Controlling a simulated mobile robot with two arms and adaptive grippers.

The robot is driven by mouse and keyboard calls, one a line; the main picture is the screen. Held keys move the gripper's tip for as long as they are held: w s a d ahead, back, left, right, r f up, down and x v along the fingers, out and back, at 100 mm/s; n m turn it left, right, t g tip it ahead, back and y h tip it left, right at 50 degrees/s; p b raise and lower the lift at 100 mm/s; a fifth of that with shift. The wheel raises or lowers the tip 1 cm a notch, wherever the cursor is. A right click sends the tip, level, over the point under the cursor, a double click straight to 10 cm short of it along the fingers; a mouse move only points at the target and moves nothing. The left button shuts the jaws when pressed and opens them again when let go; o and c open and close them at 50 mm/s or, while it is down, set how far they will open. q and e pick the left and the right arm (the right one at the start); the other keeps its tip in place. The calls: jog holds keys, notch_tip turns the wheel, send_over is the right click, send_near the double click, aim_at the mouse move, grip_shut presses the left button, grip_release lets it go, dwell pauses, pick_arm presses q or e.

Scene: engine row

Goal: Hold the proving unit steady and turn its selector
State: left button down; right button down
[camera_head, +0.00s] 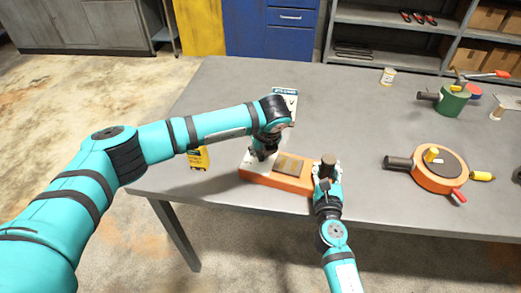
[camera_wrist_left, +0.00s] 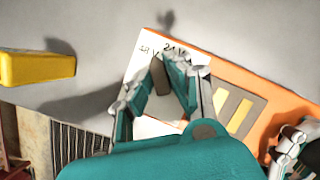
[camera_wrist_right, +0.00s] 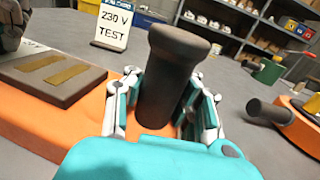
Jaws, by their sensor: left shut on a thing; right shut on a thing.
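The proving unit (camera_head: 287,183) is an orange box lying on the grey table. Its top carries a dark plate with two brass strips (camera_wrist_right: 55,72) and, at the left end, a white label (camera_wrist_left: 146,70) with handwritten voltage marks. My left gripper (camera_head: 264,152) is shut on the small dark selector (camera_wrist_left: 160,77) on the white label; its fingers partly hide the marks. My right gripper (camera_head: 327,175) is shut around the thick dark upright handle (camera_wrist_right: 168,75) at the unit's right end.
A "230 V TEST" card (camera_wrist_right: 114,27) stands behind the unit. A yellow device (camera_head: 198,158) stands to the left near the table edge. A round orange device (camera_head: 437,169) and a green can-shaped device (camera_head: 453,101) are to the right. The back middle of the table (camera_head: 330,95) is clear.

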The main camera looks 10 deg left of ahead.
pick_arm(q)
jog(key=m+h, duration=0.1)
jog(key=m, duration=0.3)
jog(key=shift+a+t, duration=0.15)
jog(key=shift+t, duration=0.15)
jog(key=shift+m+h, duration=0.9)
jog(key=shift+m, duration=0.9)
jog(key=c, duration=1.3)
grip_release()
jog(key=v, duration=1.2)
